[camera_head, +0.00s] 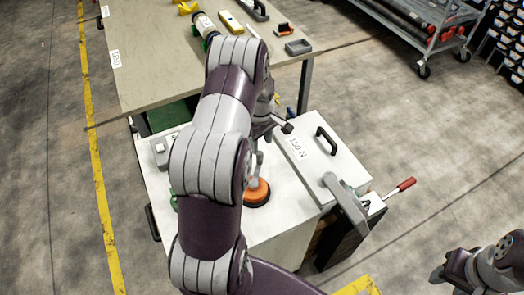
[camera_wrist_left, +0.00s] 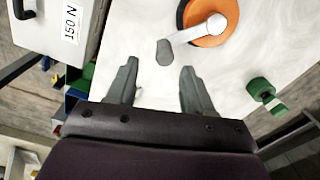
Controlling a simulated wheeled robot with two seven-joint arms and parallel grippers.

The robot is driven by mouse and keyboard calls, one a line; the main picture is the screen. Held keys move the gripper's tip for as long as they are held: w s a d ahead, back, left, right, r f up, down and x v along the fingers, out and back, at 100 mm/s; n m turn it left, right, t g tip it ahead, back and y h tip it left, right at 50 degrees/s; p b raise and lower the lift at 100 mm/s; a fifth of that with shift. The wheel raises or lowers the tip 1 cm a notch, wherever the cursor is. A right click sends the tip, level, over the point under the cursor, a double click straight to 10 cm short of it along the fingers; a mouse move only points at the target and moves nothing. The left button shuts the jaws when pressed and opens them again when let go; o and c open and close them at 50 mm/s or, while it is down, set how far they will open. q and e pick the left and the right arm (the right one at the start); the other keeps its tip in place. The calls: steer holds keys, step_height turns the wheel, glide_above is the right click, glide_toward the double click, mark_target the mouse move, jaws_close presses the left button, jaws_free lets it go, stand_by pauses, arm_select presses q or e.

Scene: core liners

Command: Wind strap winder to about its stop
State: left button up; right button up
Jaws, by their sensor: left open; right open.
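The strap winder appears to be the orange disc with a grey crank arm on the white bench top (camera_head: 285,195). In the head view the disc (camera_head: 257,193) shows just right of my left arm, partly covered. In the left wrist view the orange disc (camera_wrist_left: 210,20) is at the top, and its crank ends in a grey knob (camera_wrist_left: 165,52). My left gripper (camera_wrist_left: 160,66) is open, its fingertips on either side of the knob in the picture; I see no contact. In the head view my arm largely hides that gripper. My right gripper (camera_head: 440,277) is open at the lower right, away from the bench.
A white box marked 150 N (camera_head: 310,150) with a black handle stands beside the disc. A red-handled lever (camera_head: 400,188) sticks out at the right. A green knob (camera_wrist_left: 260,88) is on the bench. A beige table (camera_head: 150,60) with tools stands behind.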

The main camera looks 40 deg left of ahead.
mark_target(260, 152)
arm_select(q)
steer(key=f, duration=0.4)
steer(key=s+f, duration=0.1)
steer(key=f, duration=0.1)
steer(key=shift+f+p, duration=0.1)
steer(key=shift+p, duration=0.25)
steer(key=shift+w+f, duration=0.3)
steer(key=shift+f, duration=0.1)
steer(key=shift+s+r, duration=0.1)
steer(key=shift+s, duration=0.05)
jaws_close()
